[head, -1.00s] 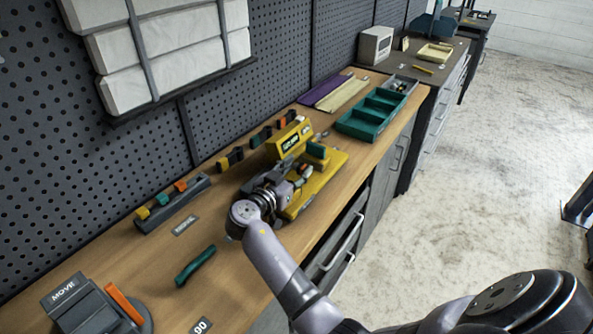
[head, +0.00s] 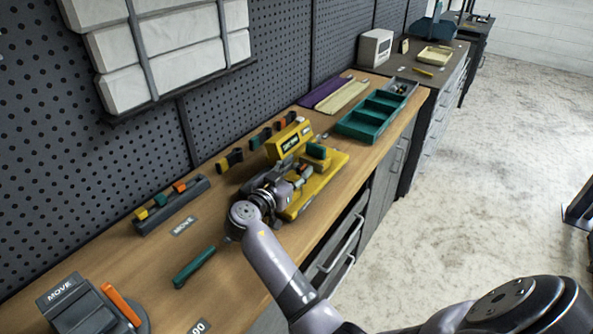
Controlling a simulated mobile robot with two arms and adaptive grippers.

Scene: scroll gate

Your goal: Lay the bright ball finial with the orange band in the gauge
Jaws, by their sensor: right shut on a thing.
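The yellow gauge (head: 326,178) stands on the wooden bench, with an upright yellow block with a dark label (head: 289,139) at its back and a green block (head: 317,151) on it. My right gripper (head: 300,178) reaches in from the front and is over the near part of the gauge. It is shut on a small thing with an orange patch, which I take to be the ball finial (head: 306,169). The fingers and wrist hide most of it. I cannot tell whether it touches the gauge. My left gripper is not in view.
A green compartment tray (head: 371,128) stands farther along the bench. A dark rack with coloured clips (head: 171,205) lies by the pegboard. A green bar (head: 194,267) and a grey block with an orange lever (head: 83,306) are at the near left.

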